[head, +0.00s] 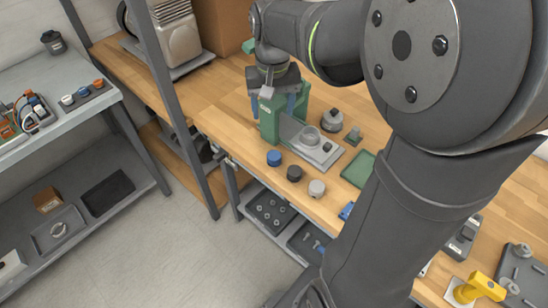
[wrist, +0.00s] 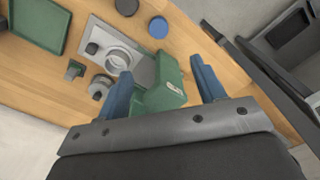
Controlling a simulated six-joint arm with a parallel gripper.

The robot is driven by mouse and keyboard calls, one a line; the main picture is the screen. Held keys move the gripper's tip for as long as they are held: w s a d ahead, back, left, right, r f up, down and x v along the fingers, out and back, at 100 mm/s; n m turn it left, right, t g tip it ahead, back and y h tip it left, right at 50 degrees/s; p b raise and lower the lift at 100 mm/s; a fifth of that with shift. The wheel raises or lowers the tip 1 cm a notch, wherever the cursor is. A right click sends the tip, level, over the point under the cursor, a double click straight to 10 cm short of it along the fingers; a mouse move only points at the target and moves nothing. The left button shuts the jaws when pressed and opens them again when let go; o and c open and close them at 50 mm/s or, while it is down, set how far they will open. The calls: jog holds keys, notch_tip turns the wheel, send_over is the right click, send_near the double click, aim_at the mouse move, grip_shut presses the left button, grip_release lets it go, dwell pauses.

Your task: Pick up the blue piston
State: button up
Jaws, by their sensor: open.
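The blue piston (head: 274,158), a short round piece, stands on the wooden bench near its front edge, first in a row with a black one (head: 294,173) and a light grey one (head: 317,188). In the wrist view the blue piston (wrist: 158,27) is at the top, beyond the fingertips. My gripper (head: 273,108) is open with nothing held. Its blue fingers also show in the wrist view (wrist: 161,68), with a green upright fixture (wrist: 165,85) seen between them. I cannot tell whether they touch it.
The green fixture joins a grey plate (head: 292,128) bearing a metal ring (head: 310,136). A green tray (head: 358,169) lies to the right, with a round grey part (head: 332,120) behind. A grey rack post (head: 168,85) stands left of the bench. Bare wood surrounds the pistons.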

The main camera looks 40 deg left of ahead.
jog(key=n, duration=0.4)
send_over(275, 156)
jog(key=shift+n, duration=0.4)
jog(key=f, duration=1.2)
jog(key=shift+a+f, duration=0.15)
jog(key=shift+a, duration=0.2)
jog(key=shift+d+f, duration=0.2)
jog(key=shift+f, duration=1.15)
jog(key=shift+d+f, duration=0.15)
jog(key=shift+f, duration=1.2)
jog(key=shift+c, duration=0.2)
jog(key=c, duration=1)
